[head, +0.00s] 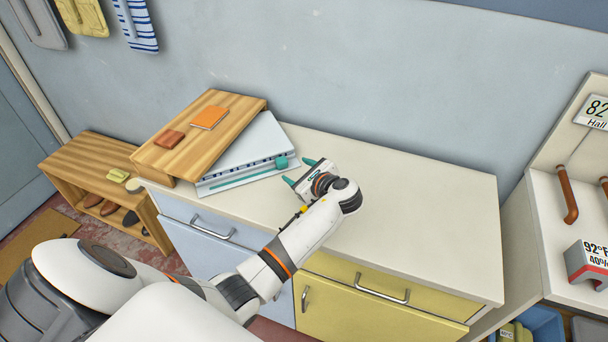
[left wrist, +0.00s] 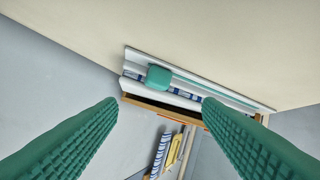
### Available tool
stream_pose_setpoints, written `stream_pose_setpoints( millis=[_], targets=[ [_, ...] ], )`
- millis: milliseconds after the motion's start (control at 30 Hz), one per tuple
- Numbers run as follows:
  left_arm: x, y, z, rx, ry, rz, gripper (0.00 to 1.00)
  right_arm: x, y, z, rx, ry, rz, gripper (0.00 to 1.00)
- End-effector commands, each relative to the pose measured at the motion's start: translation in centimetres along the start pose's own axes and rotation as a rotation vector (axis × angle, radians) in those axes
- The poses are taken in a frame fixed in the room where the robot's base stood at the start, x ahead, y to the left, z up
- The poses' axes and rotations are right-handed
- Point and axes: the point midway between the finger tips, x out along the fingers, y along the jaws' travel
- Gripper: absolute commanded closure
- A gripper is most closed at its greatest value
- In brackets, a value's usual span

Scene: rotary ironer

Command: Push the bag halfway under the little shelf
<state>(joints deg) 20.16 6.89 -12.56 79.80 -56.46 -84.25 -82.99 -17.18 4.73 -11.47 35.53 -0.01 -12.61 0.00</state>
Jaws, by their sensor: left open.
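The bag (head: 258,143) is a flat pale blue-white thing with a patterned strip and a teal line along its near edge, and a teal block (head: 281,162) at its right corner. Its left part is hidden under the little wooden shelf (head: 228,108); its right part sticks out over the counter. In the left wrist view the bag (left wrist: 195,92) lies ahead, with the shelf's wooden edge (left wrist: 135,100) beyond it. My left gripper (head: 299,171) is open and empty just right of the teal block, with a small gap. Its teal fingers (left wrist: 160,106) frame the wrist view.
An orange booklet (head: 209,118) and a brown wallet-like item (head: 170,139) lie on the shelf top. The cream counter (head: 420,210) is clear to the right. A lower wooden shoe rack (head: 95,150) stands at left. A wall (head: 350,70) rises behind.

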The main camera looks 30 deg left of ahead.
Motion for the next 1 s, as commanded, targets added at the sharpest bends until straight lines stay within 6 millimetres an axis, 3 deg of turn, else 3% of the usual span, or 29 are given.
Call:
stream_pose_setpoints(
  millis=[100,300,1000],
  targets=[
    [-1.7,0.0,0.1,0.0,0.0,0.001,0.4,0.2,0.0,0.0,0.0,0.0,0.0,0.47],
    [-2.9,-0.1,0.0,0.001,0.0,-0.001,0.4,0.3,0.1,0.0,0.001,0.0,0.001,0.47],
    [-2.8,-0.1,0.0,0.001,0.001,-0.001,0.4,0.3,0.3,0.4,0.002,-0.006,0.003,0.47]
  ],
)
